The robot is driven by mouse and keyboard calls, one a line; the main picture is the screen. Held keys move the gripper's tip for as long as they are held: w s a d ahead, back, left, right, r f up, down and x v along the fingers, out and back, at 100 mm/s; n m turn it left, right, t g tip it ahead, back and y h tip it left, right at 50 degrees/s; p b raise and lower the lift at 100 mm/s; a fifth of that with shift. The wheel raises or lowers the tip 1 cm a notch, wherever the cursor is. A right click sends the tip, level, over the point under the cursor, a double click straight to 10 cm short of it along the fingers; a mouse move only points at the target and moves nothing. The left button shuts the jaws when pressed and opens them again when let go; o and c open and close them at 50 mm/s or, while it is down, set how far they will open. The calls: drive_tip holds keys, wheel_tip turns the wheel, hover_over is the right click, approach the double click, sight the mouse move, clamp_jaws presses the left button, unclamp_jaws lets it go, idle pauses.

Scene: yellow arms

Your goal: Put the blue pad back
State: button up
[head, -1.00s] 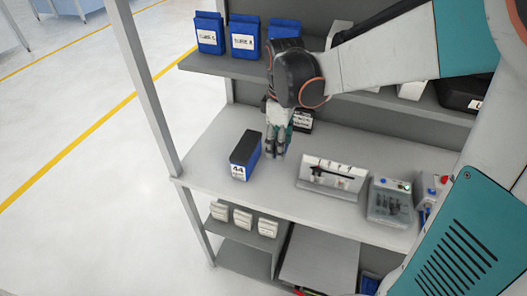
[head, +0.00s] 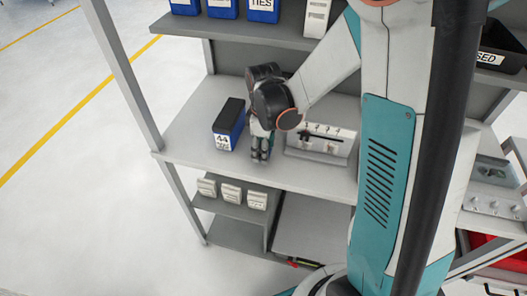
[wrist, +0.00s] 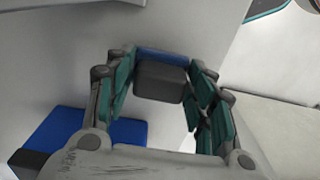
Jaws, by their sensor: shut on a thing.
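My gripper (head: 260,155) is low over the workbench shelf, pointing down, just right of a dark-topped blue-and-white box (head: 228,125) with a black-lettered label. In the wrist view, its teal-padded fingers (wrist: 160,85) are shut on a small block with a dark grey body and a blue strip along its far edge, the blue pad (wrist: 162,56). The pad is not distinguishable in the head view. Whether it touches the shelf I cannot tell. A larger blue surface with a dark edge (wrist: 85,138) lies at lower left in the wrist view, apart from the pad.
A pale rack (head: 318,150) with small tools stands to the right on the same shelf (head: 190,128). Labelled blue bins (head: 222,8) line the upper shelf. Several white boxes (head: 231,194) sit below. A grey post (head: 125,75) stands at the left. Shelf space in front is clear.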

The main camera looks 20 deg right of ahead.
drive_tip(key=shift+f, duration=0.55)
drive_tip(key=shift+f, duration=0.15)
drive_tip(key=o, duration=1)
drive_tip(key=shift+c, duration=0.2)
drive_tip(key=shift+r, duration=0.2)
